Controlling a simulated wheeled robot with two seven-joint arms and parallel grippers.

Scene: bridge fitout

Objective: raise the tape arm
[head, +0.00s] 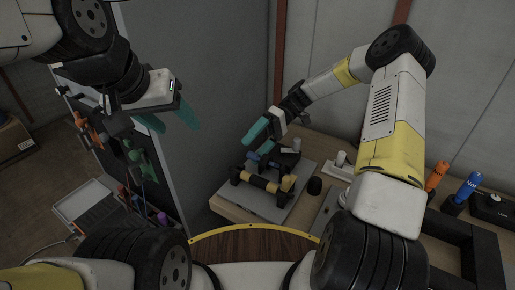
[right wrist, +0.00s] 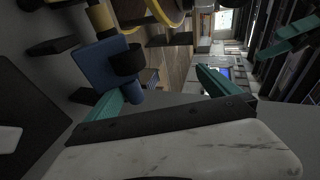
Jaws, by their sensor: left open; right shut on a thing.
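The tape device sits on a grey plate (head: 252,203) on the wooden bench, with a black roller with yellow bands (head: 262,183) across it. Its blue tape arm (head: 253,157) shows just below my right gripper (head: 257,135). In the right wrist view the blue part (right wrist: 97,64) carries a black knob (right wrist: 127,62) beside the left finger. My right gripper is shut on the tape arm, though the exact contact is hard to see. My left gripper (head: 170,120) is open and empty, up and left of the device, in front of the grey panel.
Orange (head: 437,174) and blue (head: 468,187) bottles stand at the right. A tool rack (head: 140,160) with coloured tools hangs at the left beside the grey panel (head: 215,70).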

